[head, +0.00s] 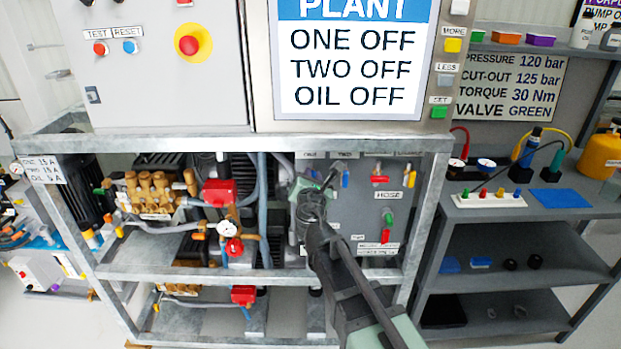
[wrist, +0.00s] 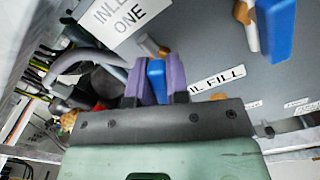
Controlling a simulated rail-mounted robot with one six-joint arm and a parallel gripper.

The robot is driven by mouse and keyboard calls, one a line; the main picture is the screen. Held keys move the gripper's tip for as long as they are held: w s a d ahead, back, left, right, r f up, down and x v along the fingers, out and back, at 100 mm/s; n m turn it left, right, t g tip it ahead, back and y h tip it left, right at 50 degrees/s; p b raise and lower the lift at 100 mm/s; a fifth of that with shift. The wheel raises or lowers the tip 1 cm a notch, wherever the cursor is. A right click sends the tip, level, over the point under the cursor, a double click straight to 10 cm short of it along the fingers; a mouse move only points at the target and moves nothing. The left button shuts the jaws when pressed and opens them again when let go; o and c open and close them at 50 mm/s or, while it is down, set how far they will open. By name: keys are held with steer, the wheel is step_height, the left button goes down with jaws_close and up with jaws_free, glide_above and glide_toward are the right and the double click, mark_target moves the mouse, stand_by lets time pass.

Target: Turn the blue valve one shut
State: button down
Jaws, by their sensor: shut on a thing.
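My gripper (wrist: 156,72) has its two purple fingers shut on a blue valve handle (wrist: 156,82) in the wrist view. The handle sits just below the "INLET ONE" label (wrist: 125,14), with a brass fitting (wrist: 150,46) beyond its far end. In the head view my gripper (head: 318,180) reaches to the upper part of the grey valve panel (head: 355,215), and my wrist hides the held handle there. A second blue handle (wrist: 274,30) on a brass fitting is to the right in the wrist view, apart from my fingers.
Red handles (head: 380,180) and a green handle (head: 388,218) are on the panel to the right. Pump one's brass head and hoses (head: 150,190) are to the left. The frame's metal rail (head: 400,143) runs above my gripper. The display (head: 350,60) reads ONE OFF, TWO OFF, OIL OFF.

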steer(key=m, duration=0.6)
steer(key=shift+d+f, duration=0.1)
steer(key=m, duration=0.6)
steer(key=shift+f+m, duration=0.1)
steer(key=shift+m, duration=0.3)
steer(key=c, duration=1.1)
jaws_free()
steer(key=s, duration=1)
steer(key=shift+s+d, duration=0.25)
steer(key=shift+s, duration=0.15)
